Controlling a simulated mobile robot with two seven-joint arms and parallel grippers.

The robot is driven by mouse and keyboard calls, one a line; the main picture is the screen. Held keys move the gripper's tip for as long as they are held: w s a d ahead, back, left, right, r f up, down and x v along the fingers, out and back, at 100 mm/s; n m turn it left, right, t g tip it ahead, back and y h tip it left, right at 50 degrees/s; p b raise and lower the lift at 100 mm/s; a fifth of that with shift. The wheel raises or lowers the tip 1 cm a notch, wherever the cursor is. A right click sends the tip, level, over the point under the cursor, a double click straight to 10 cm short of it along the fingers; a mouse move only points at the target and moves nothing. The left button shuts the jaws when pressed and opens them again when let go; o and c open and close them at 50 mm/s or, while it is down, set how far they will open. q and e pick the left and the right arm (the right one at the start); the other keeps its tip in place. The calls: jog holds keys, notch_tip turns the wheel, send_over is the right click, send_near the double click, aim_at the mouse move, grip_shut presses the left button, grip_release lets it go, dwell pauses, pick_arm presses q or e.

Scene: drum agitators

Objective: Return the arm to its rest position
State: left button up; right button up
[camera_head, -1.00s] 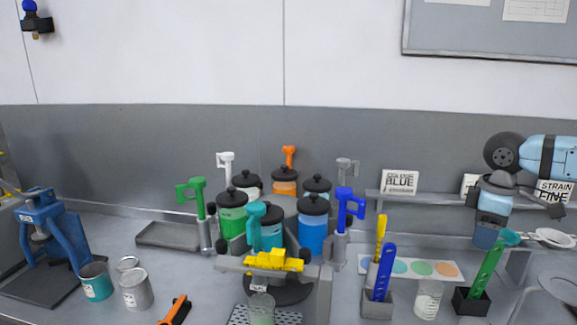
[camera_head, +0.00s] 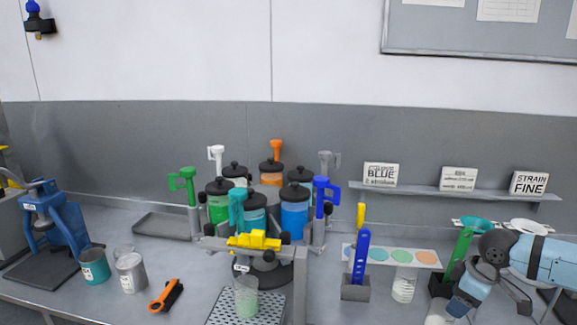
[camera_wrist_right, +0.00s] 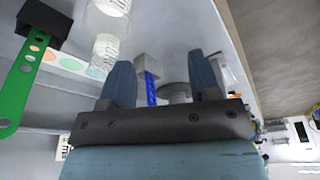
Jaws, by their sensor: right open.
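My right arm (camera_head: 540,258) comes in from the right edge of the head view, light blue with a dark joint. Its right gripper (camera_head: 458,303) points down at the right of the bench, beside a green-handled tool in a dark block (camera_head: 461,250). In the right wrist view the two blue fingers of the right gripper (camera_wrist_right: 163,65) stand apart with nothing held between them. The green tool (camera_wrist_right: 24,77) shows at the left of that view, clear of the fingers. My left gripper is not in view.
A carousel of lidded paint jars (camera_head: 294,216) stands mid-bench behind a clear cup (camera_head: 246,300). A blue tool in a grey block (camera_head: 355,290) and a white cup (camera_head: 404,285) stand left of my gripper. A wall shelf (camera_head: 455,192) holds three signs.

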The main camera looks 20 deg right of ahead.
jog(key=s+a+f+m+t+y, duration=0.1)
jog(key=s+a+f+t, duration=0.15)
jog(key=a+f, duration=0.55)
jog(key=s+a+f+t, duration=0.1)
jog(key=s+a+f, duration=0.3)
jog(key=f, duration=0.8)
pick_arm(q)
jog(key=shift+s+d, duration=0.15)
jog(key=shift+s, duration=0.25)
pick_arm(e)
jog(key=s+a+f+t, duration=0.1)
jog(key=s+a, duration=0.1)
jog(key=a, duration=0.5)
jog(key=s+a+f+m+t, duration=0.1)
jog(key=s+a+f+t, duration=0.1)
jog(key=a, duration=0.6)
jog(key=s+a+f+m+t, duration=0.1)
jog(key=s+a+t, duration=0.1)
jog(key=a, duration=0.5)
jog(key=shift+s+a+f+y, duration=0.25)
jog(key=shift+s+f+y, duration=0.1)
jog(key=shift+s+y, duration=0.1)
